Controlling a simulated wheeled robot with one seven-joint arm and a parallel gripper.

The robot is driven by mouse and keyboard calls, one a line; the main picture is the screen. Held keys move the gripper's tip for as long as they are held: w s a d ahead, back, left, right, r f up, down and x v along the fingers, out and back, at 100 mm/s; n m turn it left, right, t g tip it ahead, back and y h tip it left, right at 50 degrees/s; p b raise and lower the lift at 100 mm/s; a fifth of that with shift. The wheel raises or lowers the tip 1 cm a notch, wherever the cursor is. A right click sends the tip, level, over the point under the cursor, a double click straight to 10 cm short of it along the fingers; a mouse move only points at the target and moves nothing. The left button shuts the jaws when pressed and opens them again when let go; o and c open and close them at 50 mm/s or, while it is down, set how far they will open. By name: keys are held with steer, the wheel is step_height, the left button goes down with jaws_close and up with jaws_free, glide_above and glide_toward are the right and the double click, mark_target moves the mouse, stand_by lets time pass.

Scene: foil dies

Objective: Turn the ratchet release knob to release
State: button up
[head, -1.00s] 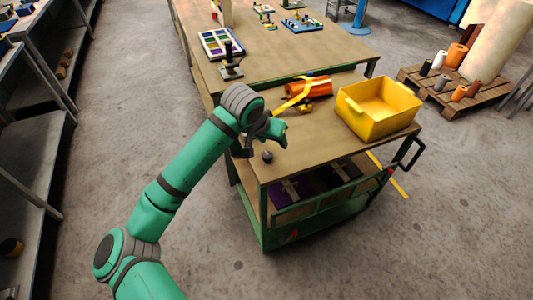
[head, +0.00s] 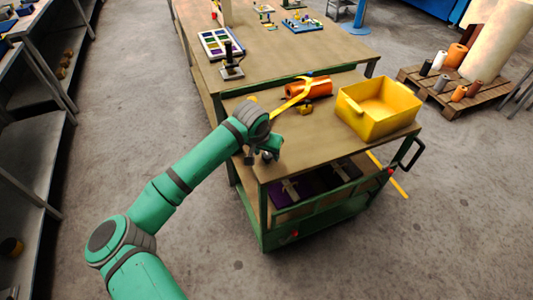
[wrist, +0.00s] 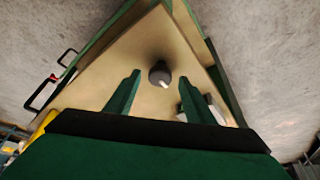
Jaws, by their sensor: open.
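The knob (wrist: 159,74) is a dark round piece with a pale pointer mark, on the tan top of the green cart (wrist: 120,70). In the wrist view it lies just beyond and between the two green fingers of my gripper (wrist: 157,88), which are apart with nothing between them. In the head view my gripper (head: 262,157) is low over the near left corner of the cart top, right at the knob (head: 268,156), which it partly covers. I cannot tell whether the fingers touch the knob.
A yellow bin (head: 378,107) stands at the right of the cart top. A workbench (head: 290,50) with trays adjoins the cart's far side. The cart's front middle is clear.

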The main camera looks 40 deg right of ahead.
steer(key=shift+w+d+f, duration=0.1)
steer(key=shift+d+f, duration=0.05)
steer(key=shift+f, duration=0.25)
steer(key=c, duration=1.1)
steer(key=shift+o, duration=0.2)
